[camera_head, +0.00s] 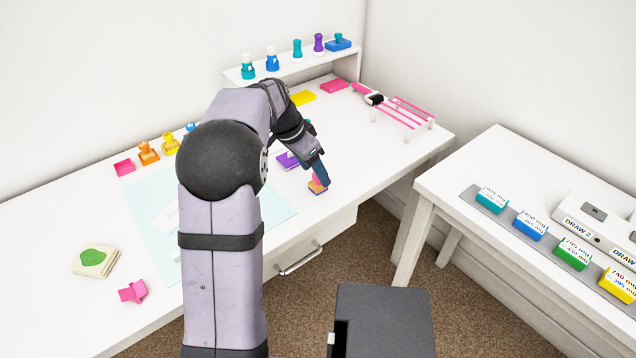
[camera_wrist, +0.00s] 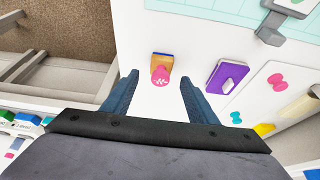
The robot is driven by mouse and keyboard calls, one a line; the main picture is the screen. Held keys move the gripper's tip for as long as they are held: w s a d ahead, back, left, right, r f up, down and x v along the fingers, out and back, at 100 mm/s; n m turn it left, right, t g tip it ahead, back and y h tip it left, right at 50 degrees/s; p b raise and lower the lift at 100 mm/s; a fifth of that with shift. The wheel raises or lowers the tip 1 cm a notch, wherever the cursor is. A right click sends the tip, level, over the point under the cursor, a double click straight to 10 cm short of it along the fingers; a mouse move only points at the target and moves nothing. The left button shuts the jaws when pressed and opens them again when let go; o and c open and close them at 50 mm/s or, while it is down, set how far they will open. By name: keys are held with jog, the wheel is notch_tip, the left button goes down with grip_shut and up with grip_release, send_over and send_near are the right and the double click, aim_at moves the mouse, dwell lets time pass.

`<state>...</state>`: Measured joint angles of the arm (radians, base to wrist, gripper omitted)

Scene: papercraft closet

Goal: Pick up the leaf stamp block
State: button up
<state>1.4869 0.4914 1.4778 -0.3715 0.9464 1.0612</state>
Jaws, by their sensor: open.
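My gripper (camera_wrist: 158,82) is open, with one blue finger on each side of the stamp in the wrist view. The stamp lies around the line between the fingertips, with clear gaps on both sides. In the head view my gripper (camera_head: 321,178) points down just over the stamp. Its exact height cannot be told.
A pink rack (camera_head: 405,111) stands at the back right.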

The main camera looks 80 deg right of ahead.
aim_at(318, 181)
jog(key=shift+x, duration=2.15)
jog(key=shift+w, duration=0.1)
jog(key=c, duration=1.3)
jog(key=shift+o, duration=0.2)
